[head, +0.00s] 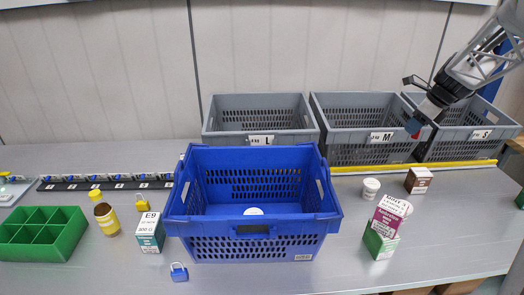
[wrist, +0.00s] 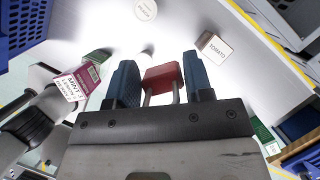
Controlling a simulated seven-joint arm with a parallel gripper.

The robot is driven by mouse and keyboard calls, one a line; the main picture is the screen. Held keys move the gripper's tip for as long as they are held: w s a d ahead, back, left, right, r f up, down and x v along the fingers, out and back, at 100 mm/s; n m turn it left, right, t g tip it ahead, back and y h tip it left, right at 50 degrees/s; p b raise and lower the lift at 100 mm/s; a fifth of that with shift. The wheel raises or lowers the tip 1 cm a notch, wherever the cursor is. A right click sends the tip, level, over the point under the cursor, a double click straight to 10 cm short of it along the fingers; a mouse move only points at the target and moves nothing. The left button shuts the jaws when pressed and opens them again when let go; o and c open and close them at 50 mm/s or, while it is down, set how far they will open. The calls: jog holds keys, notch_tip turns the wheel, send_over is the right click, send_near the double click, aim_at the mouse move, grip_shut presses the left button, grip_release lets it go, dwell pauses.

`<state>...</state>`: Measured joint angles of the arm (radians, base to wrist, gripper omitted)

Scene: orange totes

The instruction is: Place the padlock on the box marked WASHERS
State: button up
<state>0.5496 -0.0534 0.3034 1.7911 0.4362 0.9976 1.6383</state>
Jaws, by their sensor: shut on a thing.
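My gripper (head: 418,125) is at the upper right in the head view, raised in front of the grey bins. In the wrist view its two blue fingers (wrist: 160,68) are shut on a red padlock (wrist: 164,76), with the metal shackle toward the palm. Only a small red part of the padlock (head: 416,136) shows in the head view. I cannot read WASHERS on any box. A purple-and-white box (head: 391,212) stands at the right, with other lettering in the wrist view (wrist: 78,86). A brown-topped box (head: 418,180) reads TOMATO in the wrist view (wrist: 215,47).
A blue crate (head: 253,228) stands mid-table. Grey bins marked L (head: 262,140), M (head: 381,137) and S (head: 481,134) line the back.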

jog(key=w+a+n, duration=0.1)
jog(key=w+a, duration=0.8)
jog(key=a, duration=0.4)
jog(key=w+a+n+g+y, duration=0.1)
jog(key=w+a+n, duration=0.1)
jog(key=w+a, duration=0.85)
jog(key=w+a+n, duration=0.1)
jog(key=w+a, duration=0.5)
jog(key=a, duration=0.9)
jog(key=w+a+f+n+g, duration=0.1)
jog(key=a+n, duration=0.2)
jog(key=a, duration=3.8)
jog(key=shift+f+n+g+y, duration=0.25)
jog(key=shift+n+g+y, duration=0.05)
jog(key=shift+y, duration=0.1)
jog(key=f, duration=1)
jog(key=shift+w+d, duration=0.15)
jog(key=shift+d, duration=0.1)
jog(key=shift+f, duration=0.35)
jog(key=shift+n, duration=0.3)
